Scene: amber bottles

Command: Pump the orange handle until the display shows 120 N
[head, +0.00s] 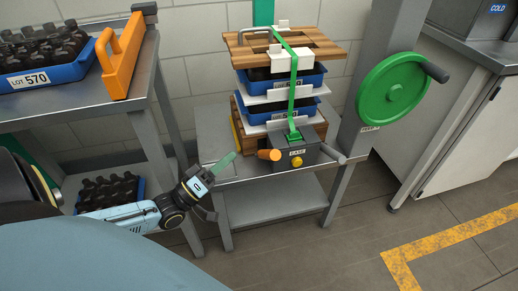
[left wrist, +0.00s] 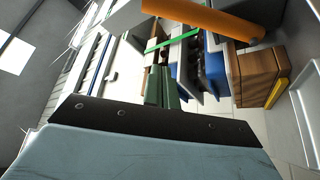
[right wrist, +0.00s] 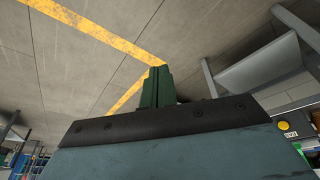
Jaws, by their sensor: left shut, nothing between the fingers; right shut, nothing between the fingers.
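The orange handle (head: 269,155) sticks out of the left side of a grey box (head: 310,155) with a yellow button (head: 296,161) and a label reading EASE. It also crosses the top of the left wrist view (left wrist: 215,20). My left gripper (head: 226,162) is shut and empty, a little left of the handle and apart from it. Its green fingers show in the left wrist view (left wrist: 161,88). My right gripper (right wrist: 157,87) is shut and empty over the floor, outside the head view. No readable display shows in any view.
A green strap (head: 292,95) runs over stacked boards and blue crates (head: 277,104) on a grey table (head: 215,148). A green handwheel (head: 392,88) is at right. A shelf with bottles and an orange frame (head: 119,56) stands at left. Floor at right is clear.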

